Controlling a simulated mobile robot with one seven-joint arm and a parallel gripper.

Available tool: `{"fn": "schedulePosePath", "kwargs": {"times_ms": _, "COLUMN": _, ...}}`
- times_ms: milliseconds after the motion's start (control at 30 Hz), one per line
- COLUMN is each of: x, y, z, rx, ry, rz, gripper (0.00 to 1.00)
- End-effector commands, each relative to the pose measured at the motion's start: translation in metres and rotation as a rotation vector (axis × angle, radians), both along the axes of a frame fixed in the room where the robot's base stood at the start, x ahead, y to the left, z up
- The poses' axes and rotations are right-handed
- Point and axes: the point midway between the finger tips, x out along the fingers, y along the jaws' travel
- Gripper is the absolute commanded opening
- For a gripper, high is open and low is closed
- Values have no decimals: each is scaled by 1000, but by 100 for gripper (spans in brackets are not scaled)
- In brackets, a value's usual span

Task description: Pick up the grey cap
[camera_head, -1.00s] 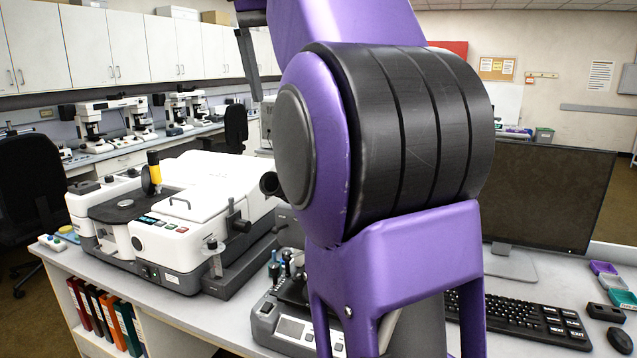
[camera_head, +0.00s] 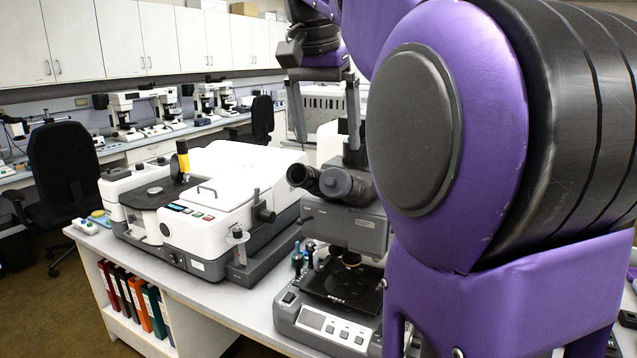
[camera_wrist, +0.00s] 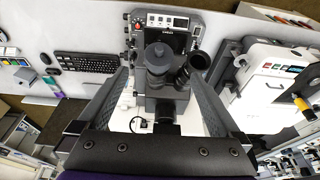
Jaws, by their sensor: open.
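My gripper (camera_head: 327,142) is open and empty, fingers pointing down, in the upper middle of the head view. In the wrist view its two fingers (camera_wrist: 157,76) stand wide apart with the microscope between and beyond them. The microscope (camera_head: 345,222) is dark grey with two black eyepieces; my arm hides its right part in the head view. It also shows in the wrist view (camera_wrist: 166,92). I cannot pick out the grey cap with certainty. A small grey disc (camera_head: 154,190) lies on the dark top of the white instrument (camera_head: 235,172), left of the microscope.
A yellow-topped post (camera_head: 183,160) stands up from the white instrument. Small bottles (camera_head: 303,256) stand beside the microscope stage. The keyboard (camera_wrist: 88,62) lies on the desk in the wrist view.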

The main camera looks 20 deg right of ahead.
Motion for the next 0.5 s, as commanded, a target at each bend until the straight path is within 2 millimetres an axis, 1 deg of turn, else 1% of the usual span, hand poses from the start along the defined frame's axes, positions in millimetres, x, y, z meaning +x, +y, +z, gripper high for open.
{"fn": "schedulePosePath", "kwargs": {"times_ms": 33, "x": 0, "y": -2, "z": -8, "rx": 0, "ry": 2, "rz": -1, "gripper": 100}}
{"fn": "schedulePosePath", "kwargs": {"times_ms": 100, "x": 2, "y": -4, "z": -18, "rx": 0, "ry": 2, "rz": -1, "gripper": 100}}
{"fn": "schedulePosePath", "kwargs": {"times_ms": 200, "x": 4, "y": -6, "z": -27, "rx": -1, "ry": 1, "rz": 0, "gripper": 100}}
{"fn": "schedulePosePath", "kwargs": {"times_ms": 367, "x": 5, "y": -8, "z": -36, "rx": 0, "ry": 1, "rz": 0, "gripper": 100}}
{"fn": "schedulePosePath", "kwargs": {"times_ms": 500, "x": 5, "y": -12, "z": -55, "rx": 0, "ry": 3, "rz": -2, "gripper": 100}}
